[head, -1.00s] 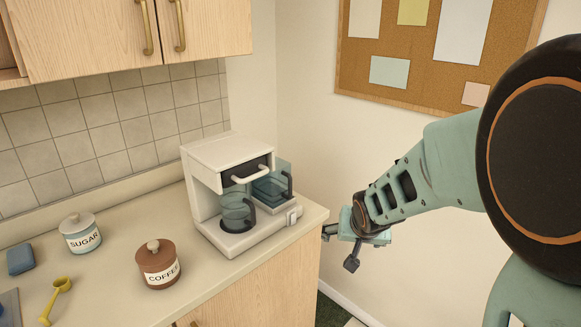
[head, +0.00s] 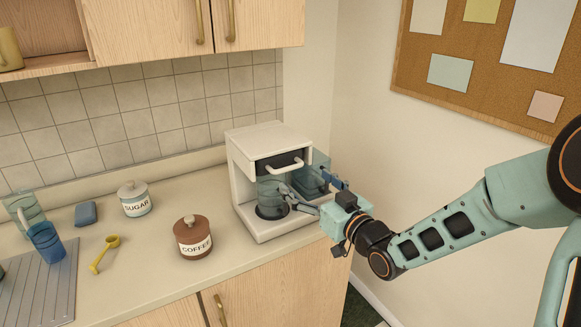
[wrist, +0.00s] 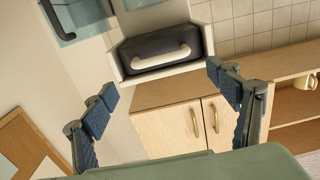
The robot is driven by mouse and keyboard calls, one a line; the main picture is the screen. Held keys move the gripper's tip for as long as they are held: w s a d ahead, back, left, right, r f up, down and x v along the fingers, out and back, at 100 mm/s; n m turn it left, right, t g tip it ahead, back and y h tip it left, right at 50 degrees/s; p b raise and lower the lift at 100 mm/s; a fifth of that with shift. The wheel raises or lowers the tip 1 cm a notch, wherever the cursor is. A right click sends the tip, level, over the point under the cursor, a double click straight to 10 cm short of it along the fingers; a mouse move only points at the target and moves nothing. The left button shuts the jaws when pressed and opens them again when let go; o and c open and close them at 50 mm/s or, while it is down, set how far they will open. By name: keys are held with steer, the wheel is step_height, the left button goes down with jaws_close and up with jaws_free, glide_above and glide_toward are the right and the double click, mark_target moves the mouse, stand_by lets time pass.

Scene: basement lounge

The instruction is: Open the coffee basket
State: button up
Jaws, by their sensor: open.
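The white coffee maker (head: 247,207) stands near the right end of the counter. Its coffee basket (head: 268,166) is the dark drawer under the top, with a white bar handle (head: 284,166); it looks pushed in. The basket also shows in the wrist view (wrist: 138,46), its handle (wrist: 160,58) lying beyond and between the fingers. My gripper (head: 307,189) is open and empty in front of the machine's right side, a little below the handle. Its two blue-padded fingers are spread in the wrist view (wrist: 161,82). They appear apart from the handle.
A glass carafe (head: 270,192) sits under the basket, and a bluish clear container (head: 312,174) is at the machine's right. The coffee jar (head: 192,237), sugar jar (head: 134,198) and yellow scoop (head: 104,253) are left of it. Cabinets (head: 180,25) hang above; a wall is at right.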

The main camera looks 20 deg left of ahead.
mark_target(290, 169)
steer(key=p+x, duration=0.1)
steer(key=x, duration=0.8)
steer(key=shift+f, duration=0.1)
steer(key=shift+d, duration=0.1)
steer(key=shift+c, duration=0.4)
